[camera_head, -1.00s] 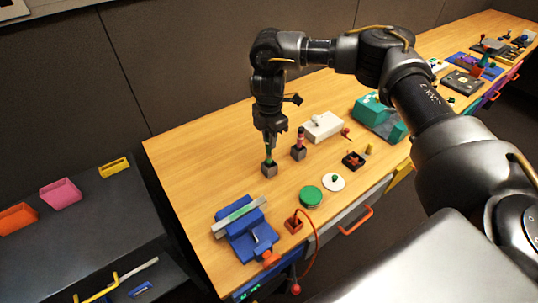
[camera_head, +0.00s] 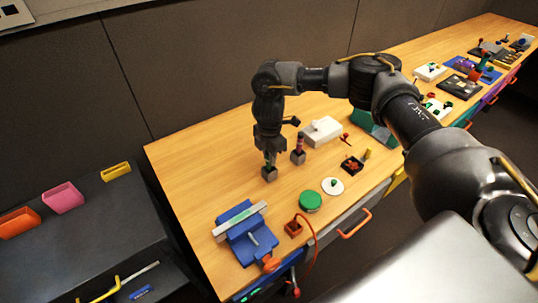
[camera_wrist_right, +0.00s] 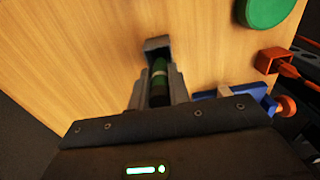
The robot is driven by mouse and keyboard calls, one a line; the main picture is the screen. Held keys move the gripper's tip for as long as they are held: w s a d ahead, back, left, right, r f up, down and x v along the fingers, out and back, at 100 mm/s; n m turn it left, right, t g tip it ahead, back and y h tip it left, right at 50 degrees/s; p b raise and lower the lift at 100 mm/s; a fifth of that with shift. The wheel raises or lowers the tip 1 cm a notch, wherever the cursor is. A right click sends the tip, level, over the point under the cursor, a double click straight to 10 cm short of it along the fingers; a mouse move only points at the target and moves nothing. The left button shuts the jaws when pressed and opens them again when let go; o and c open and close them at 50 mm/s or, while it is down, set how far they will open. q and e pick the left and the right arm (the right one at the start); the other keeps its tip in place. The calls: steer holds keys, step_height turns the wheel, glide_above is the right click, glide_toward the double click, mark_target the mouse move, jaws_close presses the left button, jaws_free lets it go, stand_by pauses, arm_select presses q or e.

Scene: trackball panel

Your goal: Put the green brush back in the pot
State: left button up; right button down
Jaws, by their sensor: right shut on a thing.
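My right gripper (camera_head: 269,154) points straight down over the grey pot (camera_head: 269,173) on the wooden table. It is shut on the green brush (camera_wrist_right: 159,78), which stands upright between the fingers in the right wrist view. The brush's lower end is at the pot's opening and seems to be inside it; the depth is hard to tell. The pot also shows just past the fingertips in the right wrist view (camera_wrist_right: 156,44). A second grey pot (camera_head: 298,157) with a dark red and pink brush stands just to the right. My left gripper is not in view.
A blue vise-like fixture (camera_head: 246,238) stands at the front left. A green disc (camera_head: 310,200), a white disc (camera_head: 332,186) and an orange socket (camera_head: 293,228) lie nearby. A white box (camera_head: 322,131) stands behind. The table left of the pot is clear.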

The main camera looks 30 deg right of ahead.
steer(key=c, duration=1.3)
jaws_free()
steer(key=shift+f+b, duration=0.2)
steer(key=shift+b, duration=0.3)
step_height(320, 180, up, 11)
steer(key=shift+r+b, duration=0.1)
steer(key=shift+b, duration=0.4)
steer(key=shift+d, duration=0.1)
